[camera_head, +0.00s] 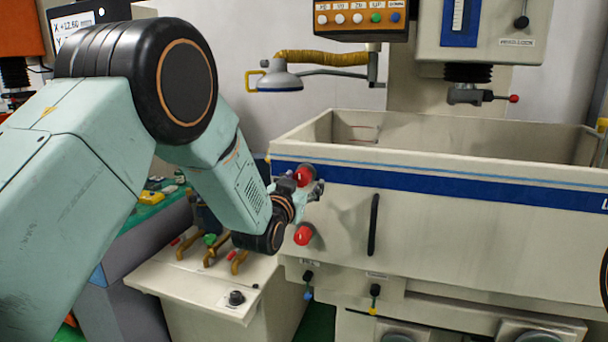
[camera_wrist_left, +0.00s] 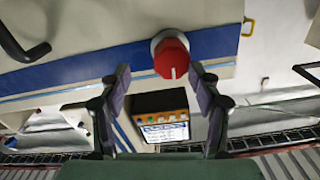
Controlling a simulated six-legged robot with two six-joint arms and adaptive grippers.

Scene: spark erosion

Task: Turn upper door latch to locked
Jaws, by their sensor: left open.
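The upper door latch is a red round knob (camera_head: 305,175) on the blue stripe at the left end of the machine's tank front. In the left wrist view the red knob (camera_wrist_left: 171,58) shows a white mark pointing down in the picture. My left gripper (camera_head: 316,189) is at this knob and partly covers it. In the left wrist view its open fingers (camera_wrist_left: 161,74) stand either side of the knob's end; I cannot tell whether they touch it. A second red knob, the lower latch (camera_head: 303,235), sits below it. My right gripper is not in view.
A black vertical handle (camera_head: 373,225) is on the tank front right of the latches. Small black levers (camera_head: 375,290) are below. A pale cabinet with brown-handled fittings (camera_head: 210,250) stands under my left arm. A lamp (camera_head: 281,80) hangs above the tank's left end.

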